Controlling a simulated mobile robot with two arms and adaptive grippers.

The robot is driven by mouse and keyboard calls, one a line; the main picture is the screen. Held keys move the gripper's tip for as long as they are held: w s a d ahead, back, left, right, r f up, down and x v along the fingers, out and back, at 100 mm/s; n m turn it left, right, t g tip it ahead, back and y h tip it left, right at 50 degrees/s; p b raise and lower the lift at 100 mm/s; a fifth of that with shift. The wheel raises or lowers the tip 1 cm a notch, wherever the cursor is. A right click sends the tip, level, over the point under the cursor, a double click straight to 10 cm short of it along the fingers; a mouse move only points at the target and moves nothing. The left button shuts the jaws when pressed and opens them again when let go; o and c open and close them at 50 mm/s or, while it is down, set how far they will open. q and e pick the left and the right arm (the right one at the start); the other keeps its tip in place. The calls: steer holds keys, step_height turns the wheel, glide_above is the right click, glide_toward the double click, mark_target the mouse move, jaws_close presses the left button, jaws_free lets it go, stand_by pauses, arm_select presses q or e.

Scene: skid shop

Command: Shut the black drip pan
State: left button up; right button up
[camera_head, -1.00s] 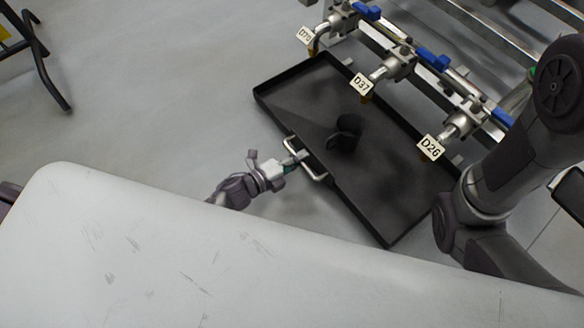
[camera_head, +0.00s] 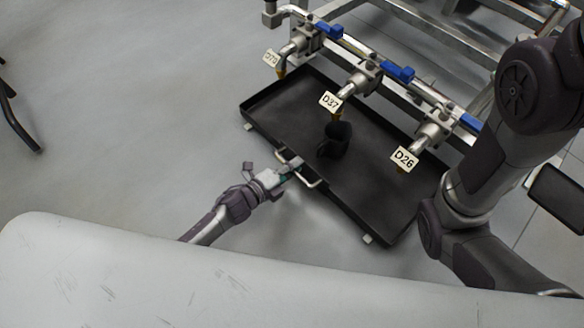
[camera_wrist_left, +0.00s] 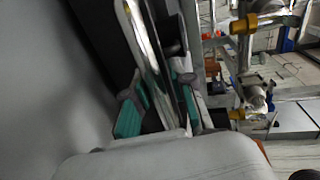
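The black drip pan (camera_head: 378,205) is a wide shallow tray on the floor, partly under the valve rack. A dark cup-like object (camera_head: 334,140) stands in it. Its silver handle (camera_head: 311,182) is on the near long side. My left gripper (camera_head: 290,172) is at this handle. In the left wrist view, the teal-padded fingers (camera_wrist_left: 160,100) lie close on both sides of the silver handle bar (camera_wrist_left: 147,45) and appear shut on it. My right arm comes in at the right; its gripper is out of view.
Valves with blue levers and labels D37 (camera_head: 330,102) and D26 (camera_head: 404,159) hang over the pan from a metal rack (camera_head: 440,35). Small pale feet (camera_head: 366,240) show at the pan's near edge. Grey floor (camera_head: 130,110) is clear at the left.

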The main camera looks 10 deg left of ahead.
arm_select(q)
steer(key=shift+o, duration=0.8)
steer(key=shift+f, duration=0.1)
steer(key=shift+s, duration=0.1)
steer(key=shift+s+a, duration=0.15)
steer(key=v, duration=1.1)
steer(key=shift+s, duration=0.25)
steer(key=shift+a, duration=0.1)
